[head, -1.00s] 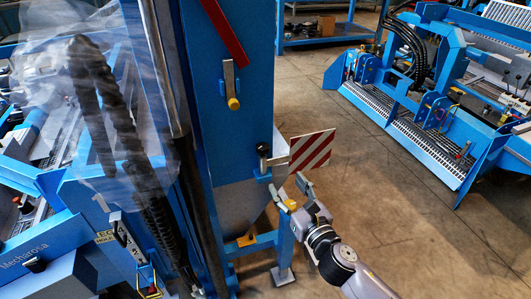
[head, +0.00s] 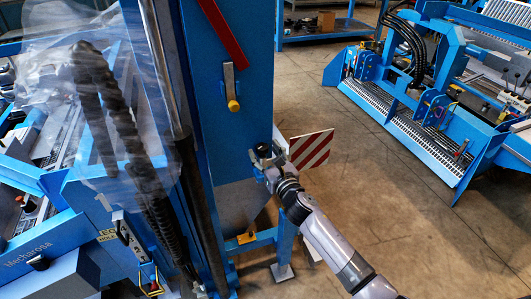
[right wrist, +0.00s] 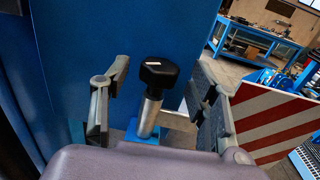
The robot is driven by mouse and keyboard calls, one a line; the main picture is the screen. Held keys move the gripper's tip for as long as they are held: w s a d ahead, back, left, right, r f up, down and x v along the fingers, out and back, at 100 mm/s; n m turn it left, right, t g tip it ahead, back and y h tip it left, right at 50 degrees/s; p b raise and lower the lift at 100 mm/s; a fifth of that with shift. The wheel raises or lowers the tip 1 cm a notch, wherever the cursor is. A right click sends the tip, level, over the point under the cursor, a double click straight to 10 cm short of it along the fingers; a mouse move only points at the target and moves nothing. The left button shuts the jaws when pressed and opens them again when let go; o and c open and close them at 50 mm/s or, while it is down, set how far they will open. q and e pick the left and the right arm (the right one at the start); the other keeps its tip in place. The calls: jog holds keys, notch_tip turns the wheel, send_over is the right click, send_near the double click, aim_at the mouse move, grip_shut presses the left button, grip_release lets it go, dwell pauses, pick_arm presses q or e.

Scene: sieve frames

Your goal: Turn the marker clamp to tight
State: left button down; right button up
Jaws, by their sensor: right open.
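The marker clamp (right wrist: 158,72) is a black faceted knob with a pale mark on top, on a silver shaft over a blue bracket (right wrist: 148,133). It stands on the side of the blue column, beside the red-and-white striped marker board (right wrist: 268,118). My right gripper (head: 266,154) is at the clamp in the head view and partly hides it. In the right wrist view the right gripper (right wrist: 160,80) is open, with one finger on each side of the knob and gaps visible between. The board also shows in the head view (head: 312,150). My left gripper is not in view.
The tall blue column (head: 245,60) rises directly behind the clamp, with a yellow-tipped lever (head: 231,88) and a red bar (head: 222,30) above. A blue machine (head: 420,120) stands at the right. The concrete floor (head: 400,220) between is clear.

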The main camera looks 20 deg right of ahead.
jog(key=c, duration=1.1)
jog(key=shift+a+f+m+h+b, duration=0.1)
jog(key=shift+a+m+h+b, duration=0.1)
jog(key=shift+m+h+b, duration=0.5)
jog(key=shift+a+f+m+h+b, duration=0.15)
jog(key=shift+m+h+b, duration=0.25)
jog(key=shift+h+b, duration=0.45)
jog(key=shift+c, duration=0.2)
jog(key=m+h, duration=0.1)
jog(key=h+b, duration=0.1)
jog(key=h, duration=0.1)
jog(key=m+g+h+b, duration=0.1)
jog(key=shift+a+r+m, duration=0.15)
jog(key=shift+a+m, duration=0.1)
jog(key=shift+m, duration=0.05)
jog(key=shift+w+a+r+m+g+h+b, duration=0.1)
jog(key=shift+m+g+h+b, duration=0.3)
jog(key=shift+h, duration=0.55)
jog(key=shift+m, duration=0.3)
jog(key=o, duration=1.1)
jog(key=shift+o, duration=0.2)
